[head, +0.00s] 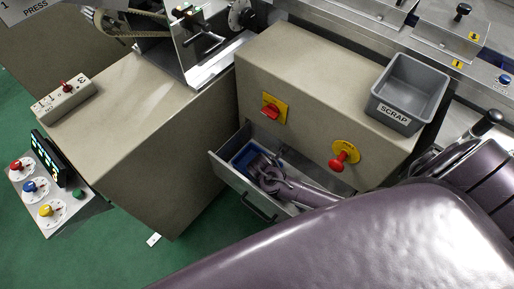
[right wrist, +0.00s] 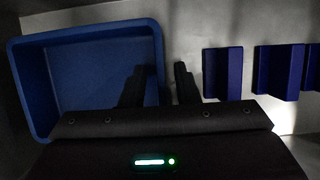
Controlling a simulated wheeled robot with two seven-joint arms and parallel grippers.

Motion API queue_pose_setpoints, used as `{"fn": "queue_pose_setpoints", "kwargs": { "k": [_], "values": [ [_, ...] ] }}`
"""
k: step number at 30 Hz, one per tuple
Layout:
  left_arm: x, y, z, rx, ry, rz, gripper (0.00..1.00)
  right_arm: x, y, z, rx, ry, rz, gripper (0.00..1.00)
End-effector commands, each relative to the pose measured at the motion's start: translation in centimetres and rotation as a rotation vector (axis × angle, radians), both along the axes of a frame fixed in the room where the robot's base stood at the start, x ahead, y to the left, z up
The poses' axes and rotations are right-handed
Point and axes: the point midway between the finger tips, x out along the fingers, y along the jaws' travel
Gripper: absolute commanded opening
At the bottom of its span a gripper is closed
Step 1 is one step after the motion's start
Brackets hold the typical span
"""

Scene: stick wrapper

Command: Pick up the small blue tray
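The small blue tray (head: 241,158) lies in the open grey drawer, partly covered by my right gripper in the head view. In the right wrist view the blue tray (right wrist: 75,80) fills the left side, empty where I can see into it. My right gripper (head: 262,166) reaches down into the drawer. In the right wrist view its two dark fingers (right wrist: 160,80) stand apart, with the tray's right wall between them. The left finger is over the tray's inside, the right one outside it. No firm contact shows. My left gripper is not in view.
The drawer (head: 228,173) stands out from a beige cabinet (head: 310,85) with a red-on-yellow switch (head: 272,108) and a red knob (head: 340,160) above. Dark blue angled pieces (right wrist: 222,72) lie right of the tray. A grey SCRAP bin (head: 402,116) stands on top.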

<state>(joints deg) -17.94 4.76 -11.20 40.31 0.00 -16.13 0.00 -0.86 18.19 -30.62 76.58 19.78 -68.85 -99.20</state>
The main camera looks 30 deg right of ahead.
Motion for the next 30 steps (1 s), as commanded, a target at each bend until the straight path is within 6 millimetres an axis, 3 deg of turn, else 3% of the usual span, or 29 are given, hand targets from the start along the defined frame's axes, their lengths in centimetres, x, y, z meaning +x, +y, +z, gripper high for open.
{"fn": "queue_pose_setpoints", "kwargs": {
  "k": [14, 21, 30],
  "values": [
    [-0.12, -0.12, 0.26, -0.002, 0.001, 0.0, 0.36, 0.02, 0.0, -0.32, -0.001, -0.001, 0.0, 0.28],
    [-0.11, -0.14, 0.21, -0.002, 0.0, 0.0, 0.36, 0.0, 0.0, -0.38, 0.0, 0.0, 0.0, 0.0],
    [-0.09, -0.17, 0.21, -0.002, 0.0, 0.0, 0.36, -0.01, 0.0, -0.38, 0.0, 0.0, 0.0, 0.0]
  ]
}}
